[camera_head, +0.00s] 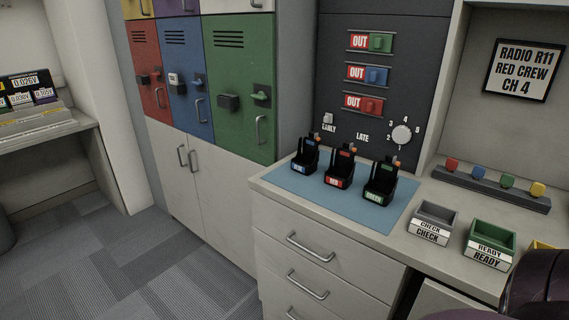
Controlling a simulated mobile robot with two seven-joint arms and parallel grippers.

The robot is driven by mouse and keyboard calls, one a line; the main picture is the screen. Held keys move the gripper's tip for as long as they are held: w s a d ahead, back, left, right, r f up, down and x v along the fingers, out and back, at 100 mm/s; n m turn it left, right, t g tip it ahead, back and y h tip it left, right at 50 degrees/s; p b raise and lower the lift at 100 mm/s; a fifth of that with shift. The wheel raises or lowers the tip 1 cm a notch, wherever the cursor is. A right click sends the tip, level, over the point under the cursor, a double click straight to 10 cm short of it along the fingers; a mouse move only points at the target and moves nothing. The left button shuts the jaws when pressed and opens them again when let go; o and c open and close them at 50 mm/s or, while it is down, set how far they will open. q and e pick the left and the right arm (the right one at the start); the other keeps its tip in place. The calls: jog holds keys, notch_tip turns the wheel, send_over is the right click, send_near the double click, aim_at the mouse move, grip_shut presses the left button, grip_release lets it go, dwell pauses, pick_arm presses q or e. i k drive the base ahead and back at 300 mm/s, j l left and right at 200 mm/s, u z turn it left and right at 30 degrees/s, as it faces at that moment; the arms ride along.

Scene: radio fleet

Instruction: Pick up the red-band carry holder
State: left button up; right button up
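The red-band carry holder (341,166) is a small black open-topped holder with a red label on its front. It stands upright on the blue mat (300,190) on the counter, in the middle of a row of three. The blue-labelled holder (306,156) stands to its left and the green-labelled holder (380,184) to its right, both apart from it. Neither my left nor my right gripper can be made out in the head view.
A grey CHECK tray (433,223) and a green READY tray (488,244) stand to the right. Behind them is a rack with coloured knobs (490,187). A dark panel with OUT sliders (370,72) rises behind the holders. A dark rounded shape covers the lower right corner.

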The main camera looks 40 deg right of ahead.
aim_at(340, 175)
jog(key=i+j, duration=0.15)
jog(key=i, duration=0.45)
jog(key=i+j+z, duration=0.1)
jog(key=i, duration=0.5)
jog(key=i+z, duration=0.2)
jog(key=z, duration=0.15)
jog(key=i+j+z, duration=0.2)
jog(key=z, duration=0.2)
jog(key=i+j+z, duration=0.15)
jog(key=z, duration=0.2)
jog(key=i+j+z, duration=0.15)
jog(key=z, duration=0.2)
jog(key=i+j+z, duration=0.15)
jog(key=z, duration=0.25)
jog(key=i+j+z, duration=0.15)
jog(key=z, duration=0.2)
